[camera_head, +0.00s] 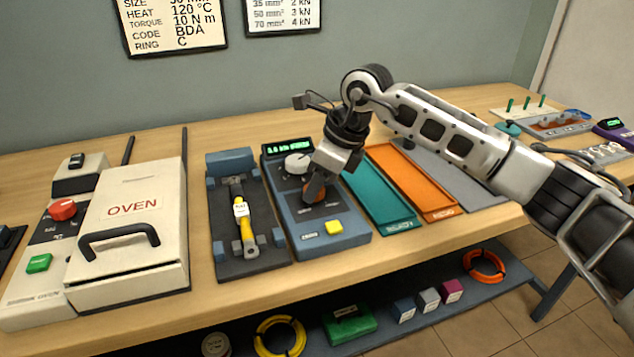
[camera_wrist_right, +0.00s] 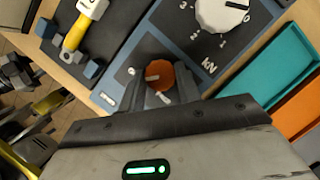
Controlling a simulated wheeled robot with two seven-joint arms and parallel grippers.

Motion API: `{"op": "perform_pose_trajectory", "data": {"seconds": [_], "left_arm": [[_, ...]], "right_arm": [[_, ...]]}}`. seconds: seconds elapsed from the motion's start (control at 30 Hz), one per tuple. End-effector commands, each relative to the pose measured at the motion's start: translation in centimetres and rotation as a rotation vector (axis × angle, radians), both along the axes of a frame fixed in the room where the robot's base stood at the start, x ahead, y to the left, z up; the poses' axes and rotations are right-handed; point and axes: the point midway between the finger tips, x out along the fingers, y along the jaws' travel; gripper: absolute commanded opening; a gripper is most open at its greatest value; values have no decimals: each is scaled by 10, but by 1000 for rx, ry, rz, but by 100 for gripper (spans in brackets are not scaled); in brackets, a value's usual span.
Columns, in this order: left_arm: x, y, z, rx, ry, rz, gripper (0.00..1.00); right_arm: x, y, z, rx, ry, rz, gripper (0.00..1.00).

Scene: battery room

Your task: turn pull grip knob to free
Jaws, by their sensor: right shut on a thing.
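The pull tester (camera_head: 330,240) is a blue-grey box with a green-lit display (camera_head: 288,147), a white dial knob (camera_head: 297,163) and a yellow button (camera_head: 333,227). My right gripper (camera_head: 315,190) points down over the front part of the tester and is shut on the orange knob. In the head view the fingers hide most of the knob. The white dial knob also shows in the wrist view (camera_wrist_right: 222,14), beside the "kN" lettering. My left gripper is in neither view.
Left of the tester is a dark fixture (camera_head: 225,262) holding a yellow-sleeved cable piece (camera_head: 243,222), then a white oven (camera_head: 130,230). To the right are a teal tray (camera_head: 385,212) and an orange tray (camera_head: 420,190). A shelf (camera_head: 400,330) below holds coils and boxes.

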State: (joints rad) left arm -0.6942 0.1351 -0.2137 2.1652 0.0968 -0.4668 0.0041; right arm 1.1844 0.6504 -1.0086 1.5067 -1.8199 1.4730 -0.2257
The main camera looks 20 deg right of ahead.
Motion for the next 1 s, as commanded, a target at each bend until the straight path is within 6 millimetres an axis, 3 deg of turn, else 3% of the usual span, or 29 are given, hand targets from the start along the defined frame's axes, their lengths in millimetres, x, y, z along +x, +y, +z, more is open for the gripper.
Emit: {"op": "perform_pose_trajectory", "data": {"seconds": [1.0], "left_arm": [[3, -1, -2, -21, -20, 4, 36]], "right_arm": [[6, 0, 1, 2, 1, 940, 11]]}}
